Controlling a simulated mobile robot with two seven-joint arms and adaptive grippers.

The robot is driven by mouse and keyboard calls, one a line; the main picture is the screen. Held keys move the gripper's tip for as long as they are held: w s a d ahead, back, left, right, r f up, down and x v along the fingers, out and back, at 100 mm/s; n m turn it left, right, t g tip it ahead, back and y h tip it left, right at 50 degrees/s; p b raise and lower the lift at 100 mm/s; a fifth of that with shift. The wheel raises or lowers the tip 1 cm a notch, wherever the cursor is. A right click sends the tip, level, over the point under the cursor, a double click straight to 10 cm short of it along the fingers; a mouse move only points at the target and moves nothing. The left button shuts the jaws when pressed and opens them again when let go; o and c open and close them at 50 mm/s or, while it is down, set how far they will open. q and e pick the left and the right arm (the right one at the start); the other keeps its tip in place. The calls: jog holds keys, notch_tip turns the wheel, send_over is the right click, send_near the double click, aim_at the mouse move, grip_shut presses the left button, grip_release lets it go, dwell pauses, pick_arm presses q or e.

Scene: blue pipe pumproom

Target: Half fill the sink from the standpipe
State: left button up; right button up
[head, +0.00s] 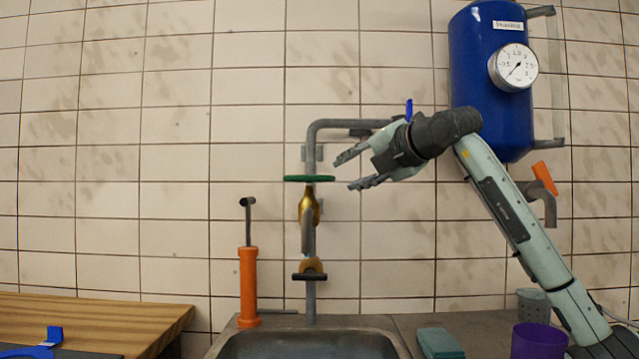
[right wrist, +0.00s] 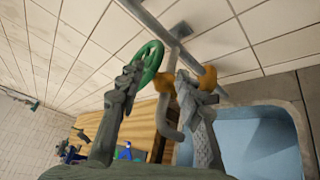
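The standpipe (head: 310,240) is a grey pipe on the tiled wall behind the sink. It has a green handwheel (head: 309,178) above a brass valve body (head: 309,204), and a lower brass fitting with a dark handle (head: 309,277). The sink (head: 310,331) shows only its back part at the bottom edge. My right gripper (head: 345,173) is open and empty, just right of the handwheel. In the right wrist view the handwheel (right wrist: 149,64) appears between the open fingers. The sink's inside (right wrist: 250,145) looks pale blue; I cannot tell if it holds water. My left gripper is not in view.
An orange hand pump (head: 248,285) stands left of the standpipe. A blue tank (head: 485,110) with a gauge (head: 513,67) hangs at right, above an orange-handled tap (head: 545,180). A purple cup (head: 538,341) and teal cloth-like block (head: 440,343) sit right. A wooden counter (head: 110,318) is left.

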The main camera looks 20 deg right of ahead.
aim_at(334, 177)
jog(key=x, duration=0.2)
jog(key=p+x, duration=0.1)
jog(key=x, duration=0.3)
jog(key=shift+w+r+p, duration=0.25)
jog(key=shift+w+p, duration=0.05)
jog(key=shift+w, duration=0.15)
jog(key=shift+w+a+f, duration=0.15)
jog(key=shift+w+a, duration=0.05)
jog(key=shift+w, duration=0.35)
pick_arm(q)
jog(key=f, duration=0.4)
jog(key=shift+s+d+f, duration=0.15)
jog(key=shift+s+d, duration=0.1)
pick_arm(e)
grip_shut()
